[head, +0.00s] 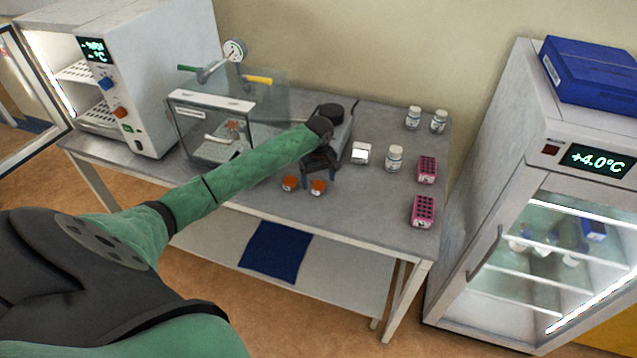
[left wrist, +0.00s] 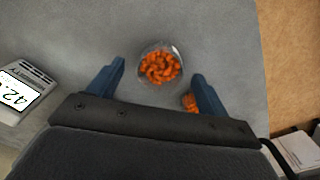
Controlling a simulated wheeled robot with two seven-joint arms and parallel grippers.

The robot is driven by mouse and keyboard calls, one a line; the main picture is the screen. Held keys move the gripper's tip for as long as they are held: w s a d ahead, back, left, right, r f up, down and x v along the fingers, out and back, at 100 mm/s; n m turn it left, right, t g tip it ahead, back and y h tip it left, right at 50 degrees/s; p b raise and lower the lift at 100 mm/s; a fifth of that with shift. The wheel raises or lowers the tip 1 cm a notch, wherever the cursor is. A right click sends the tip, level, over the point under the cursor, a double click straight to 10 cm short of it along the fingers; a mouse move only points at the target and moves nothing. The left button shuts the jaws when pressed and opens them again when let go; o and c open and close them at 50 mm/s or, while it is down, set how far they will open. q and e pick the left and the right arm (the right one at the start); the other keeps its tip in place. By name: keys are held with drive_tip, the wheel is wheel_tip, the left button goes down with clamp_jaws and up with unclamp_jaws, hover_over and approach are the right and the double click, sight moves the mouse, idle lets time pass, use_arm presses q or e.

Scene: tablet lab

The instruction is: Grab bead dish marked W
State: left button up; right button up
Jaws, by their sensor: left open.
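Two small dishes of orange beads stand near the front edge of the table in the head view, a left one (head: 290,184) and a right one (head: 318,188). I cannot read a W on either. My left gripper (head: 321,178) is open above the table, close to them. In the left wrist view, one round clear dish of orange beads (left wrist: 160,67) shows between the fingertips of the open left gripper (left wrist: 158,70), with space on both sides. The other dish (left wrist: 189,102) is mostly hidden behind the right finger. My right gripper is not in view.
A small white display unit (head: 361,153) stands right of my gripper. White jars (head: 394,158) and pink racks (head: 423,211) are farther right. A clear chamber (head: 212,128) stands to the left, and a glass-door fridge (head: 560,200) stands beyond the table's right end.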

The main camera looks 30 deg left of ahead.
use_arm(q)
drive_tip(key=shift+f+p, duration=0.4)
drive_tip(key=shift+f, duration=0.9)
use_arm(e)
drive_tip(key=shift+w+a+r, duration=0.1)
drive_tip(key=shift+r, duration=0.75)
use_arm(q)
drive_tip(key=c, duration=1.1)
drive_tip(key=shift+r, duration=0.1)
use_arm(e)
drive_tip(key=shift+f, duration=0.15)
